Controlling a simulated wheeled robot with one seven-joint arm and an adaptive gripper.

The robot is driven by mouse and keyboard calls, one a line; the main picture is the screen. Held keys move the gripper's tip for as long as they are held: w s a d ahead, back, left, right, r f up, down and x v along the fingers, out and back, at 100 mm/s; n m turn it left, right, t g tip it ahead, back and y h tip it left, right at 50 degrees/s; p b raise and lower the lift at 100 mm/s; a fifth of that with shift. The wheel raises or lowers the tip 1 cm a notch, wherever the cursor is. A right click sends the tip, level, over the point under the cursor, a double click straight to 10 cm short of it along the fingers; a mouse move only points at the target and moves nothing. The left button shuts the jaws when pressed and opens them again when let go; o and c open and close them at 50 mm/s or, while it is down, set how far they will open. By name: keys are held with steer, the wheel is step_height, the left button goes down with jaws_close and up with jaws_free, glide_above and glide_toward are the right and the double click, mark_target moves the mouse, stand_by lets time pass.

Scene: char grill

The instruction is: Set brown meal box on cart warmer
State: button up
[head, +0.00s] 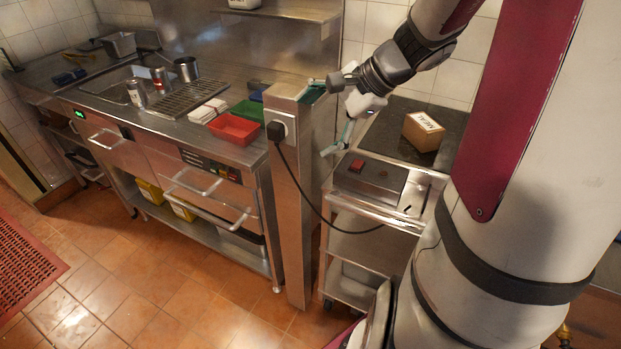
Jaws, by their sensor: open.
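The brown meal box (423,132), with "MEAL" printed on its pale top, rests on the dark plate of the cart warmer (385,131). It sits toward the right of that plate and looks upright. The warmer's metal front holds a red switch (357,165). My gripper (322,118) is open and empty, to the left of the box and apart from it. It is over the left side of the cart, near the steel post.
A steel post (290,200) with a socket (276,131) stands left of the cart; a black cable (305,190) hangs from it. A counter on the left holds a red tray (234,128), a can (136,92) and a pot (187,68). The tiled floor (140,270) in front is clear.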

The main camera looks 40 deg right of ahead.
steer(key=s+a+r+n+g+h, duration=0.1)
steer(key=s+a+n, duration=0.25)
steer(key=a, duration=0.25)
steer(key=s+a+r+n+g, duration=0.2)
steer(key=s+a+n, duration=0.1)
steer(key=a+n, duration=0.2)
steer(key=s+a+r+n+h, duration=0.2)
steer(key=s+a+n+h, duration=0.1)
steer(key=s+n, duration=0.7)
steer(key=shift+s+a+r+t+h, duration=0.2)
steer(key=shift+s+t+h, duration=0.1)
steer(key=shift+s+h, duration=0.1)
steer(key=shift+d, duration=0.15)
